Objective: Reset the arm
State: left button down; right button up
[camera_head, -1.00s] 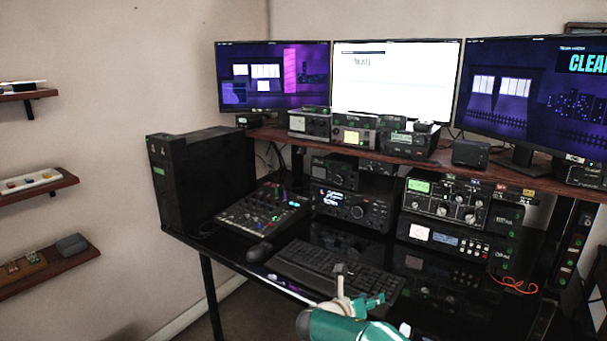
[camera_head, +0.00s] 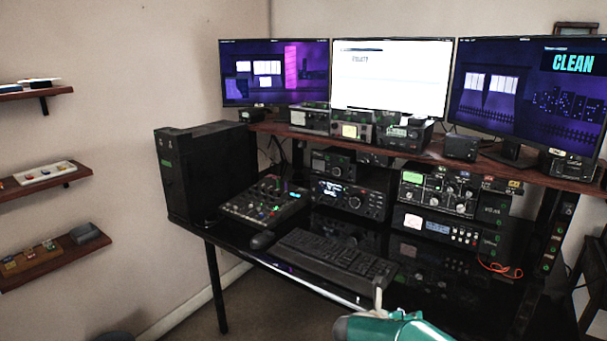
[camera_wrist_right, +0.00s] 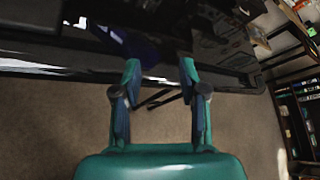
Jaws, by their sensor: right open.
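My right gripper (camera_wrist_right: 160,80) is teal and open in the right wrist view, with nothing between its fingers. In that view it points toward the front edge of the black desk (camera_wrist_right: 30,62), with floor showing between and below the fingers. In the head view my right arm shows at the bottom edge, in front of the desk and below the keyboard (camera_head: 336,262). Most of the gripper is out of that view. My left gripper is not in view.
The desk carries a mixer (camera_head: 264,200), a mouse (camera_head: 262,240) and stacked radio units with knobs (camera_head: 440,195). Three monitors (camera_head: 391,78) stand on the upper shelf. A black computer case (camera_head: 208,172) is at the left. The floor in front is open.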

jog(key=s+d+f+m+g+y+p, duration=0.1)
jog(key=s+f+m+g+y, duration=0.2)
jog(key=s+f, duration=0.65)
jog(key=s+d+f+m+g+y+p, duration=0.1)
jog(key=s+f+m+g+y+p, duration=0.15)
jog(key=s+f+g, duration=0.65)
jog(key=s+a+m+t+y, duration=0.2)
jog(key=s+a+m+y, duration=0.2)
jog(key=s+a+m, duration=0.3)
jog(key=s+a+m+t+y, duration=0.2)
jog(key=s+a+m+y, duration=0.3)
jog(key=s+m, duration=1)
jog(key=a+m+p, duration=0.1)
jog(key=a+m, duration=0.2)
jog(key=m, duration=0.3)
jog(key=shift+a+r+t, duration=0.15)
jog(key=shift+r+t, duration=0.1)
jog(key=shift+t, duration=0.15)
jog(key=shift+s+m, duration=0.15)
jog(key=shift+m, duration=0.1)
